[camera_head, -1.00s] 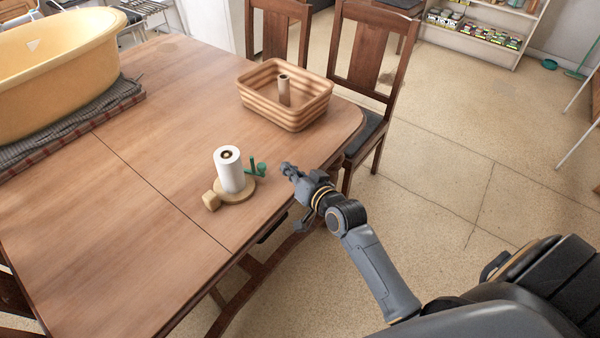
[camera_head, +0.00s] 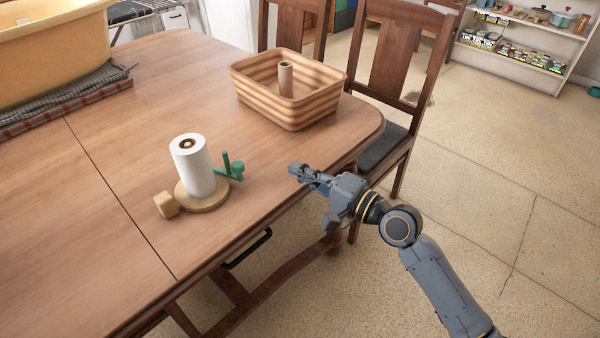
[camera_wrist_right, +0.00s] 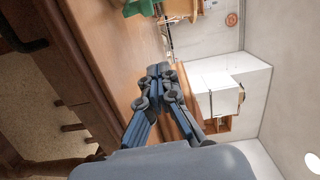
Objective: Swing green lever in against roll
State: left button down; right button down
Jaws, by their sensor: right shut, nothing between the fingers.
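The green lever (camera_head: 229,167) sits at the right side of a round wooden base (camera_head: 205,196) on the table. It stands out from the base, swung away from the white paper roll (camera_head: 195,166), which is upright on that base. Part of the green lever (camera_wrist_right: 138,8) also shows at the top edge of the right wrist view. My right gripper (camera_head: 298,171) is shut and empty over the table's right edge, to the right of the lever and apart from it. In the right wrist view its fingertips (camera_wrist_right: 158,72) meet. My left gripper is not in view.
A wooden block (camera_head: 166,205) is at the left of the base. A striped basket (camera_head: 262,100) with a cardboard tube (camera_head: 286,80) stands behind on the table (camera_head: 110,140). A yellow tub (camera_head: 50,60) is at far left. Chairs (camera_head: 385,100) stand at the table's far side.

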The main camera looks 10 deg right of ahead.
jog(key=x, duration=0.7)
jog(key=shift+w+a, duration=0.2)
jog(key=shift+w, duration=0.1)
jog(key=a, duration=0.1)
jog(key=s+a, duration=0.1)
jog(key=a, duration=0.1)
jog(key=shift+s, duration=0.25)
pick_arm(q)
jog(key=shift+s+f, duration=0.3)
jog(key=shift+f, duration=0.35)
pick_arm(e)
jog(key=shift+s+a+f, duration=0.15)
jog(key=shift+a, duration=0.15)
pick_arm(q)
jog(key=shift+p, duration=0.3)
pick_arm(e)
jog(key=shift+s, duration=0.1)
